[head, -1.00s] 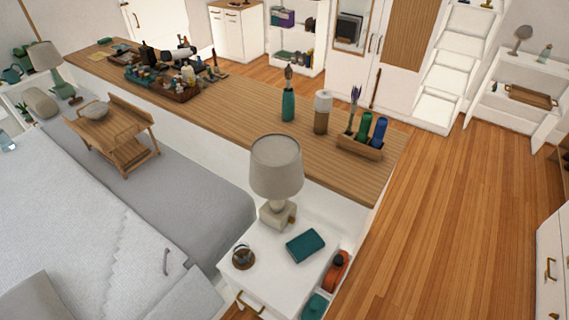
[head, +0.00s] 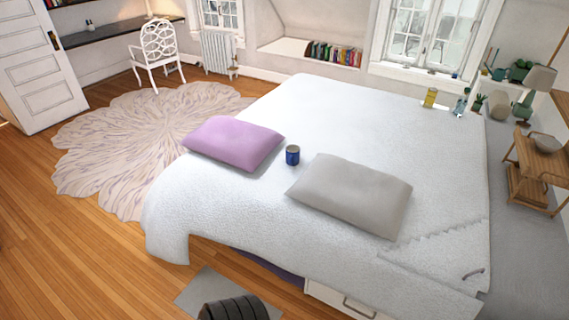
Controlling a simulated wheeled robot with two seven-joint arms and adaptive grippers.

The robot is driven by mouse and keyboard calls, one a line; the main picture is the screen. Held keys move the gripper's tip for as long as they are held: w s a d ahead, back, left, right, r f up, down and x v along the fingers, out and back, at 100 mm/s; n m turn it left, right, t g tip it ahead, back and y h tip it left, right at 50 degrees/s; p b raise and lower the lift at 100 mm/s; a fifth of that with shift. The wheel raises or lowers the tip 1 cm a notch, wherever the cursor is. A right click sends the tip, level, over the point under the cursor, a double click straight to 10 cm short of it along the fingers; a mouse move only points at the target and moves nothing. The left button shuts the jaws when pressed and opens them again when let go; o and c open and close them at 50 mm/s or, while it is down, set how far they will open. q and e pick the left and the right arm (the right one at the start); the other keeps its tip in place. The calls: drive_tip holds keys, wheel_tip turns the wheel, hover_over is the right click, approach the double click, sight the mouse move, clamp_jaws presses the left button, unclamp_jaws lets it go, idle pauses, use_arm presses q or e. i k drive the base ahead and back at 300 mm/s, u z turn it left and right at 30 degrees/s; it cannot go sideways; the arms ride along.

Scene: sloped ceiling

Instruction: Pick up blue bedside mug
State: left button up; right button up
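A small blue mug (head: 292,156) stands upright on the white bed (head: 330,115), in the gap between a purple pillow and a grey pillow. Its rim looks lighter, and its handle cannot be made out. Neither of my grippers shows in the head view.
The purple pillow (head: 234,143) lies left of the mug and the grey pillow (head: 350,194) right of it. A dark ribbed object (head: 233,308) stands on a grey mat (head: 208,291) by the near bed side. Wooden floor (head: 75,240) is clear at left. A wooden stand (head: 537,168) is at right.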

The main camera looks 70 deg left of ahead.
sight(293, 151)
drive_tip(key=u, duration=1.7)
drive_tip(key=i, duration=0.85)
drive_tip(key=u, duration=0.7)
